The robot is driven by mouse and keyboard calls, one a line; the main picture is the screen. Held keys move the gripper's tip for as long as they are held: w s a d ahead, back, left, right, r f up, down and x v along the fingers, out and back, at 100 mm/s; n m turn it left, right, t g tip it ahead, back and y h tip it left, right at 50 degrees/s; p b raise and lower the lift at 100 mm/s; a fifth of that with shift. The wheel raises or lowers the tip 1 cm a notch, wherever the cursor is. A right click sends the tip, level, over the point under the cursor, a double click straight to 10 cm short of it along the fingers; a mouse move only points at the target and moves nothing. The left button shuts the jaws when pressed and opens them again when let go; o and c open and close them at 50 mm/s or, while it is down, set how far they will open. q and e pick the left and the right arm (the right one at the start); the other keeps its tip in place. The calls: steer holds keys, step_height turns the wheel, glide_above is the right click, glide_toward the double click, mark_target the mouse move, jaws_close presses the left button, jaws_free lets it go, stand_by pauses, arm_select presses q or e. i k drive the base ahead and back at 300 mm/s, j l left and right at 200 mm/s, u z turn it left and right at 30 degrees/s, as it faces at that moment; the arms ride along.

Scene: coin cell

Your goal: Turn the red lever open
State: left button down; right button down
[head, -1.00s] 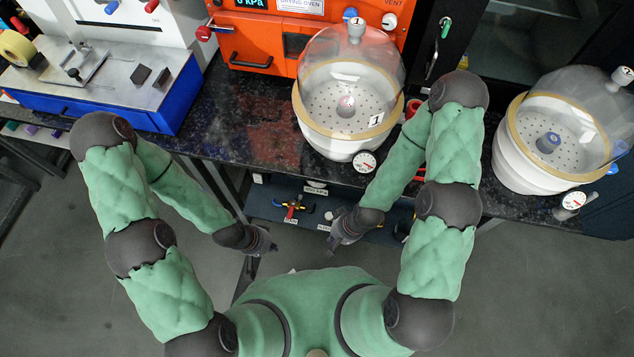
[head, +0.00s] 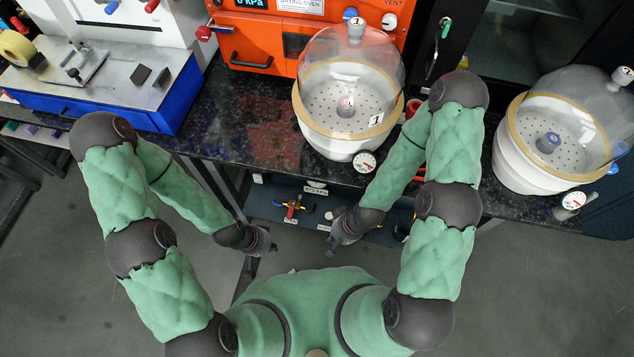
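Several red parts show, and I cannot tell which is the task's lever. A small valve with red, blue and yellow parts (head: 292,208) sits on the dark panel under the bench. A red part (head: 412,108) shows beside the first white desiccator, partly hidden by my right arm. A red knob (head: 204,33) is at the orange oven's left side. My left gripper (head: 268,244) hangs below the bench front, left of and below the valve. My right gripper (head: 334,244) is right of and below it. Neither visibly touches anything; their fingers are too small to judge.
The desiccator with a clear dome (head: 345,143) stands near the dark bench's (head: 240,125) front edge. A second desiccator (head: 520,165) is at the right. The orange oven (head: 265,35) stands behind. A blue-based machine (head: 120,108) is at the left. The bench between is clear.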

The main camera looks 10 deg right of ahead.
mark_target(292, 207)
steer(key=l+u, duration=0.25)
steer(key=k+j+z, duration=0.1)
steer(key=j, duration=0.3)
steer(key=k+j+z, duration=0.1)
steer(key=j, duration=0.3)
steer(key=k+j+z, duration=0.1)
steer(key=j, duration=0.25)
steer(key=k+j+z, duration=0.1)
steer(key=k+j, duration=0.15)
steer(key=j, duration=0.1)
